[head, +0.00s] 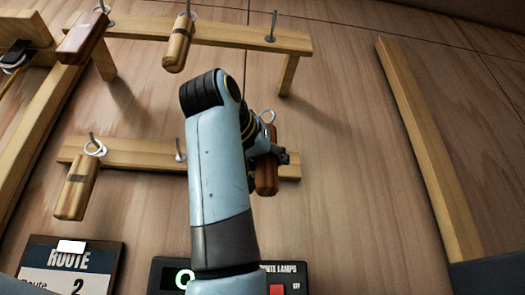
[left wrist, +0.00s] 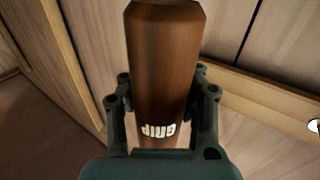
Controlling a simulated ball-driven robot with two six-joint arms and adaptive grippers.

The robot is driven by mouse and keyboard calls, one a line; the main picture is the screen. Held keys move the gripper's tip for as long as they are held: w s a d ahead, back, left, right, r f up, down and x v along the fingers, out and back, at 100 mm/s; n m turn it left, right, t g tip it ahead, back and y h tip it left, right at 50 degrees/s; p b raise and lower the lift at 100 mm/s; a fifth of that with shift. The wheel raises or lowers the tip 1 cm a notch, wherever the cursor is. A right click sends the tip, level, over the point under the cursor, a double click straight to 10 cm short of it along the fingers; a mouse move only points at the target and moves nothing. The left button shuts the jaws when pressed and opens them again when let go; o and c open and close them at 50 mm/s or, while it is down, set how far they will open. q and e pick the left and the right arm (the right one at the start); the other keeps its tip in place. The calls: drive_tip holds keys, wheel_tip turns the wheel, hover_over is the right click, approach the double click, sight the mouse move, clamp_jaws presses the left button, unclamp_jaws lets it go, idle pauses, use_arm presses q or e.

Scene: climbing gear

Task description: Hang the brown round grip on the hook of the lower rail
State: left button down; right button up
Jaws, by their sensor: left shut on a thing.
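My left gripper (head: 272,158) is shut on the brown round grip (head: 266,176), in front of the lower rail's (head: 135,154) right part. The grip hangs upright with a pale ring (head: 267,117) at its top. Whether that ring sits on a hook cannot be told. In the left wrist view the brown grip (left wrist: 165,65) stands between the two fingers (left wrist: 160,105), with white lettering on it. The lower rail's middle hook (head: 180,150) looks bare; my arm hides part of the rail. My right gripper is not in view.
A light wooden grip (head: 76,186) hangs at the lower rail's left. The upper rail (head: 225,33) holds a striped grip (head: 178,43), a reddish grip (head: 83,38) and a bare hook (head: 271,27). A route sign (head: 70,270) and lamp panel (head: 287,268) sit below.

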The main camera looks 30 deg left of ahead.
use_arm(q)
drive_tip(key=shift+w+d+f, duration=0.1)
drive_tip(key=shift+w+f, duration=0.15)
drive_tip(key=shift+f, duration=0.4)
drive_tip(key=shift+w+f, duration=0.2)
drive_tip(key=shift+f, duration=0.4)
drive_tip(key=w+a, duration=0.2)
drive_tip(key=w+a+f, duration=0.1)
drive_tip(key=w+a, duration=0.1)
drive_tip(key=w, duration=0.1)
drive_tip(key=w+a+b, duration=0.1)
drive_tip(key=w+a, duration=0.1)
drive_tip(key=shift+w+f, duration=0.25)
drive_tip(key=shift+w, duration=0.15)
idle(0.3)
drive_tip(key=c, duration=0.9)
unclamp_jaws()
drive_tip(key=shift+f, duration=0.1)
drive_tip(key=s, duration=0.8)
drive_tip(key=s+d, duration=0.1)
drive_tip(key=s, duration=0.3)
